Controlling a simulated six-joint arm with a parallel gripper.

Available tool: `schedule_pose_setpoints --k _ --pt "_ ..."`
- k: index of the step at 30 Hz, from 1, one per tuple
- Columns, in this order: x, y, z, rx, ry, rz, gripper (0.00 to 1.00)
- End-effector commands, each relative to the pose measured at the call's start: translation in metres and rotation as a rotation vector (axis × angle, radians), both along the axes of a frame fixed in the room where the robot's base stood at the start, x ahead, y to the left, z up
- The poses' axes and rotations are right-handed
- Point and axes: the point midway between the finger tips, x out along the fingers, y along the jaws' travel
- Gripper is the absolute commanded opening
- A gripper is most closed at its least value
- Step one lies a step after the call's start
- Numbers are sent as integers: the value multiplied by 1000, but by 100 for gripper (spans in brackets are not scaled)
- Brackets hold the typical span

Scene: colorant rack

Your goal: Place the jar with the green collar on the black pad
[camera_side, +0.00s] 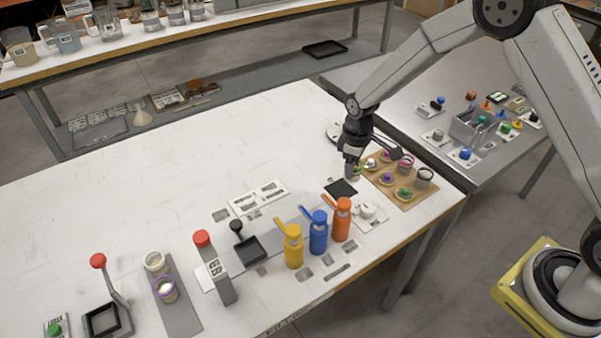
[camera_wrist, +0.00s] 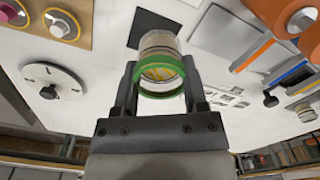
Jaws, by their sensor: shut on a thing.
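The clear jar with the green collar (camera_wrist: 162,88) is between the two fingers of my gripper (camera_wrist: 159,70), which is shut on it. In the side view my gripper (camera_side: 352,160) hangs over the far right part of the white table, with the jar (camera_side: 352,174) below it, small and partly hidden. The black pad (camera_side: 341,188) lies flat on the table just below and in front of the jar. In the wrist view the pad (camera_wrist: 142,25) shows beyond the jar, partly covered by it. The jar appears to be above the table, though the gap is hard to judge.
A wooden board (camera_side: 418,199) with several coloured-collar jars and lids stands close right of my gripper. Orange (camera_side: 342,220), blue (camera_side: 318,233) and yellow (camera_side: 293,246) bottles stand nearer the front. The table's left back area is clear.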

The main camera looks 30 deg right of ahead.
Motion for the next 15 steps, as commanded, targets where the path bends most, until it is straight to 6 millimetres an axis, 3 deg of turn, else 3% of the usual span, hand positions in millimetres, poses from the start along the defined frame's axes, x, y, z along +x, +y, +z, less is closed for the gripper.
schedule_pose_setpoints --k 6,15 --pt "17 0 -21 0 1 0 0" --pt "27 1 -32 0 1 0 0"
